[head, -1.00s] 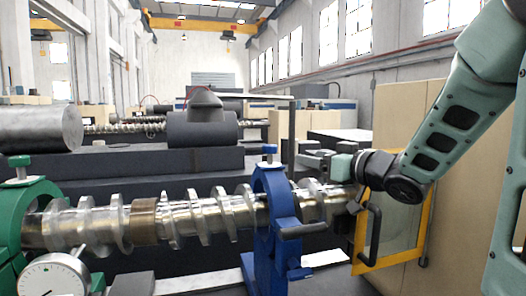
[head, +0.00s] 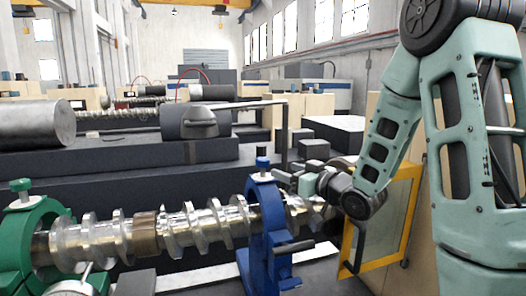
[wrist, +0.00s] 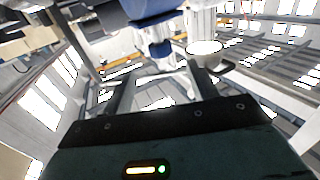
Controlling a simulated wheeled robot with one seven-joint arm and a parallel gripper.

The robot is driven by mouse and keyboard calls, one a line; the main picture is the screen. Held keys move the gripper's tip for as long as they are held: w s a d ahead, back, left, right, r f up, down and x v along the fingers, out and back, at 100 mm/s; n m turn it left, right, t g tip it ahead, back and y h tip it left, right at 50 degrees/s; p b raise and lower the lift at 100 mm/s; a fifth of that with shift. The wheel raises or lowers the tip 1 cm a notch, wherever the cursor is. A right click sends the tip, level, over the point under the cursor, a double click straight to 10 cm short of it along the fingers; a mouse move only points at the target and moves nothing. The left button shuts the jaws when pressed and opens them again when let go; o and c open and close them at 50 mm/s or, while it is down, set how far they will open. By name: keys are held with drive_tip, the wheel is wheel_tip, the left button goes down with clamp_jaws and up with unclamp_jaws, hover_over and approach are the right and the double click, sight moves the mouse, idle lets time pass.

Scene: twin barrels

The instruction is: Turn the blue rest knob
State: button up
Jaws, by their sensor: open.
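The blue rest knob (head: 262,162) sits on top of the blue steady rest (head: 262,215), above a pale collar. The rest rings a shiny screw shaft (head: 190,232). My gripper (head: 279,178) is just right of the knob and slightly lower in the head view, its jaws open. In the wrist view my two dark fingers (wrist: 158,72) are apart with nothing held. A blue part (wrist: 158,48), which looks like the knob, shows beyond the fingertips. I cannot tell the exact gap to it.
A green rest (head: 38,235) with its own green knob holds the shaft at the left. A dial gauge (head: 68,288) stands in front of it. A yellow-framed door (head: 405,215) with a dark handle is close to my arm at the right. Dark blocks stand behind my gripper.

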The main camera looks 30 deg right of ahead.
sight(268, 164)
drive_tip(key=w+p, duration=0.1)
drive_tip(key=w, duration=0.2)
drive_tip(key=w+a+p, duration=0.1)
drive_tip(key=w+p, duration=0.1)
drive_tip(key=w, duration=0.2)
drive_tip(key=w+p, duration=0.1)
drive_tip(key=w, duration=0.2)
drive_tip(key=shift+w+a+p, duration=0.25)
drive_tip(key=shift+w+p, duration=0.05)
drive_tip(key=shift+w, duration=0.05)
drive_tip(key=c, duration=1)
